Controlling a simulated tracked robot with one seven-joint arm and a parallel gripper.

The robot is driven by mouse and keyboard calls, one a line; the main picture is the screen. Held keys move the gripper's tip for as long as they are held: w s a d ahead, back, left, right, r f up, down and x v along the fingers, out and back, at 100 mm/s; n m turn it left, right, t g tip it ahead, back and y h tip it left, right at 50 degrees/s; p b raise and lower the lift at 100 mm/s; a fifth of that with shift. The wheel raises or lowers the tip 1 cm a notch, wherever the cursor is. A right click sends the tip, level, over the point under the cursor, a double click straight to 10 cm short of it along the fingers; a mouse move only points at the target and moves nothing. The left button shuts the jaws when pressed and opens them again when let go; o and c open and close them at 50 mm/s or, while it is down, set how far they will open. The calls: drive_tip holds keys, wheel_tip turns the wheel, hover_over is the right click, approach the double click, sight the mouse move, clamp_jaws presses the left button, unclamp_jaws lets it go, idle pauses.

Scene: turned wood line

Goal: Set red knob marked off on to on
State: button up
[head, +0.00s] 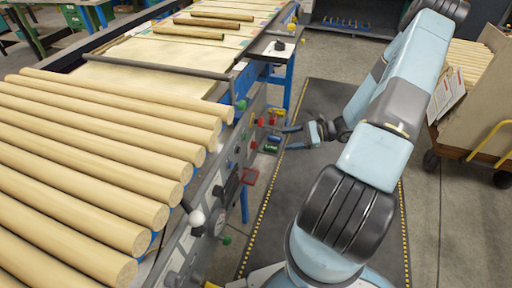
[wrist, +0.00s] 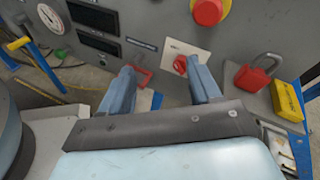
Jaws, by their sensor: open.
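The red knob (wrist: 180,65) sits on a white plate (wrist: 198,57) on the grey control panel in the wrist view. The plate's marking is too small to read, so I cannot tell the knob's setting. My gripper (wrist: 162,66) is open, with two blue fingers pointing at the panel. The knob appears between the fingers, close beside the right one, which hides part of the plate. I cannot tell whether they touch. In the head view my gripper (head: 287,138) is beside the machine's side panel; the knob is too small to pick out there.
A red and yellow stop button (wrist: 208,11) is above the knob. A red padlock (wrist: 257,76) and a yellow block (wrist: 286,101) are to its right. Dark displays (wrist: 97,42) and a gauge (wrist: 50,18) are left. Wooden rods (head: 100,140) lie on the machine; a cart (head: 480,110) stands right.

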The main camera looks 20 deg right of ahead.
wheel_tip(320, 180, down, 8)
drive_tip(key=d+m+t, duration=0.1)
drive_tip(key=m+t, duration=0.5)
drive_tip(key=m, duration=0.1)
approach(255, 145)
drive_tip(key=w+f+x, duration=0.1)
drive_tip(key=x, duration=0.7)
drive_tip(key=shift+w, duration=0.2)
drive_tip(key=shift+d+f, duration=0.1)
